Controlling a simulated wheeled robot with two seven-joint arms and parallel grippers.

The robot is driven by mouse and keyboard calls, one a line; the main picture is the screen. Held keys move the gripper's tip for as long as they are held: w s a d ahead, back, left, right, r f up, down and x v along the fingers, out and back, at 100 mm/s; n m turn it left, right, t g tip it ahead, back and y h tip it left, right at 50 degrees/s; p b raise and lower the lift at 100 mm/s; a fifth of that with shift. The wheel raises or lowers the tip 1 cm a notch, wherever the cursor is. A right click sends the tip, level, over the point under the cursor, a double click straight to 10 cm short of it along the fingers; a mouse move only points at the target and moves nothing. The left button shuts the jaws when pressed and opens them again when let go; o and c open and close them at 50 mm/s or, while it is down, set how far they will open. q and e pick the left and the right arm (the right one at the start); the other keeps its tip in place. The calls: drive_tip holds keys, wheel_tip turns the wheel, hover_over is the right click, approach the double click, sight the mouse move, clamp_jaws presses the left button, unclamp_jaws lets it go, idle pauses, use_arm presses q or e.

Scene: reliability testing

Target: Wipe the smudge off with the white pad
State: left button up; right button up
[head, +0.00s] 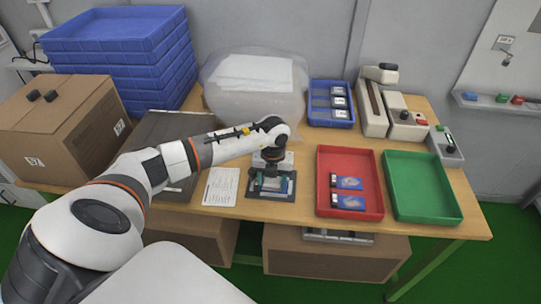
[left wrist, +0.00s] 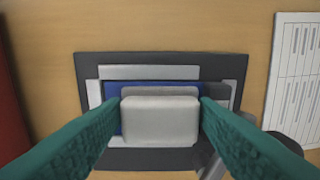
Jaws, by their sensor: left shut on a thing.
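The white pad (left wrist: 160,122) is between the two teal fingers of my left gripper (left wrist: 158,118) in the left wrist view. Behind it is a flat blue item (left wrist: 112,92) within a light grey frame (left wrist: 150,72) on a dark plate (left wrist: 88,68). The pad covers the middle of the blue item; I cannot tell if it touches it. In the head view my left gripper (head: 270,183) points down over the dark plate (head: 270,197) on the wooden table, and the pad is hard to make out. I see no smudge. My right gripper is out of view.
A red tray (head: 322,209) with two blue-labelled items and a green tray (head: 425,186) are to the right. A printed sheet (head: 220,187) lies left of the plate. A blue bin (head: 331,121), bench devices (head: 402,117) and a clear bag (head: 255,105) stand behind.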

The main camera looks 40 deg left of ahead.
use_arm(q)
drive_tip(key=shift+w+d+f, duration=0.1)
drive_tip(key=shift+w+d, duration=0.1)
drive_tip(key=shift+d, duration=0.35)
drive_tip(key=shift+w+d, duration=0.5)
drive_tip(key=shift+d, duration=0.2)
drive_tip(key=shift+w+d, duration=0.45)
drive_tip(key=shift+d, duration=0.2)
drive_tip(key=shift+r, duration=0.3)
drive_tip(key=shift+r+p, duration=2.05)
drive_tip(key=shift+r, duration=0.9)
wheel_tip(320, 180, up, 3)
drive_tip(key=shift+p, duration=1.05)
